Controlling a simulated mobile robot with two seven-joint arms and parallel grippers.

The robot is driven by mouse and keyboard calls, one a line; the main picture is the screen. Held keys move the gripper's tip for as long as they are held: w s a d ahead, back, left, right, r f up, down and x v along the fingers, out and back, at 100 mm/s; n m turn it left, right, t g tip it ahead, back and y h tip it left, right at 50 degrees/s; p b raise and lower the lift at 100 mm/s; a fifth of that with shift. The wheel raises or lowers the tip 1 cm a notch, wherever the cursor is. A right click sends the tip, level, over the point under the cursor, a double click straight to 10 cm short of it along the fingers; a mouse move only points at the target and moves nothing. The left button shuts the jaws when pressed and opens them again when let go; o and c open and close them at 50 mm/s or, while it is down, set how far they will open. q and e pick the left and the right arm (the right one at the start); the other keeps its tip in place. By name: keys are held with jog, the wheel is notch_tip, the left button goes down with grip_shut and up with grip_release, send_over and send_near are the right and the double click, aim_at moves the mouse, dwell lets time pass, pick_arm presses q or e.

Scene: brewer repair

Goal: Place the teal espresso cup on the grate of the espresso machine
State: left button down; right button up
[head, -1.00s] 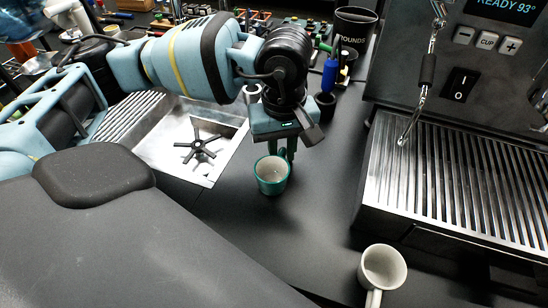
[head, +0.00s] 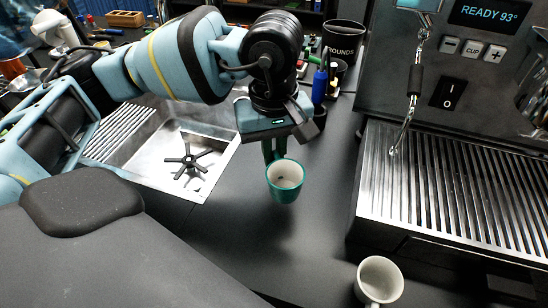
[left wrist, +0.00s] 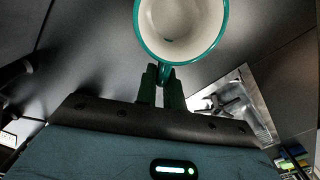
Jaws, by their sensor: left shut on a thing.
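The teal espresso cup (head: 286,182), white inside, hangs upright above the dark counter in the head view. The cup looks empty apart from a small dark spot inside. The espresso machine (head: 450,80) stands at the right, its ribbed metal grate (head: 450,185) to the right of the cup, with a gap of counter between. My right gripper is not in view.
A white cup (head: 379,281) stands on the counter in front of the machine. A metal sink (head: 190,160) with a black star-shaped piece lies to the left. A black grounds bin (head: 345,38) and small tools stand behind. A steam wand (head: 408,110) hangs over the grate's left edge.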

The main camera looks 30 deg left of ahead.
pick_arm(q)
jog(key=s+d, duration=0.2)
jog(key=s, duration=0.2)
jog(key=s+d, duration=0.3)
jog(key=s, duration=0.1)
jog(key=s+d+r+b, duration=0.1)
jog(key=s+d, duration=0.1)
jog(key=s, duration=0.3)
jog(key=shift+d+r, duration=0.1)
jog(key=shift+d, duration=0.25)
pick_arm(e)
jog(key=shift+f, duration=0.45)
